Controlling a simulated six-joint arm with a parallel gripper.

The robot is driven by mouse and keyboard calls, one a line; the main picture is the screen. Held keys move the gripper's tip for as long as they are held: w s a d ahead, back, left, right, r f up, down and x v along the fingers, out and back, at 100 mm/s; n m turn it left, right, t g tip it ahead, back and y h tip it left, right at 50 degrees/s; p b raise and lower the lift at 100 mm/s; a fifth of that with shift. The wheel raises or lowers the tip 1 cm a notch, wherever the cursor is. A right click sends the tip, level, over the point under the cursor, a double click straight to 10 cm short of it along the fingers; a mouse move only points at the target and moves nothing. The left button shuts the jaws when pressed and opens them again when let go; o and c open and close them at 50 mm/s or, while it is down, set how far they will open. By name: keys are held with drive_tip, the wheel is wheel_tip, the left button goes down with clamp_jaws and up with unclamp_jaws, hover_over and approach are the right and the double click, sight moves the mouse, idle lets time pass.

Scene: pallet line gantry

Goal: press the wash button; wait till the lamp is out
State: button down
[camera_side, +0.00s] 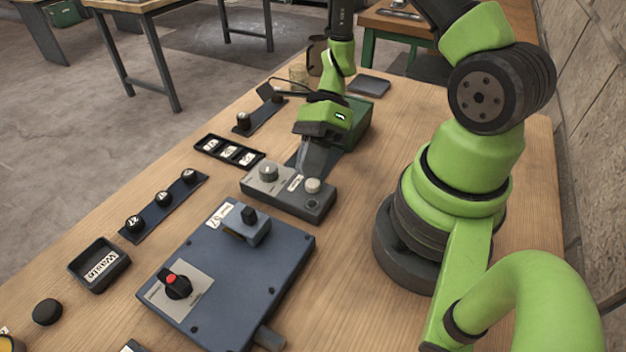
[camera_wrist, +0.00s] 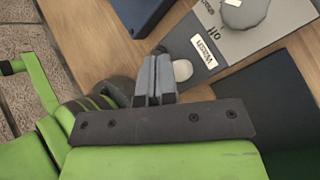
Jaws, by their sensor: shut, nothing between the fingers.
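The grey control box (camera_side: 275,190) lies on the wooden bench. Its pale round button (camera_side: 313,186) sits beside a white label (camera_side: 296,183); in the wrist view the label (camera_wrist: 203,52) reads "Wash" and the button (camera_wrist: 182,70) shows beside the fingers. A small dark round fitting (camera_side: 312,204), perhaps the lamp, shows no glow. My gripper (camera_side: 304,168) is shut and empty, pointing down over the box close to the button. In the wrist view my gripper (camera_wrist: 155,62) covers part of the box. I cannot tell whether the fingertips touch anything.
A grey knob (camera_side: 268,172) stands on the same box. A blue panel (camera_side: 235,275) with a red-topped switch (camera_side: 176,284) lies in front. A black tray with labels (camera_side: 229,151) and a strip of black knobs (camera_side: 163,205) lie to the left. A green box (camera_side: 355,125) stands behind.

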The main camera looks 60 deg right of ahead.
sight(311, 181)
drive_tip(key=shift+f, duration=0.2)
idle(0.5)
drive_tip(key=shift+f, duration=0.25)
drive_tip(key=shift+f, duration=0.5)
idle(0.6)
drive_tip(key=shift+r, duration=0.95)
drive_tip(key=shift+r, duration=2.5)
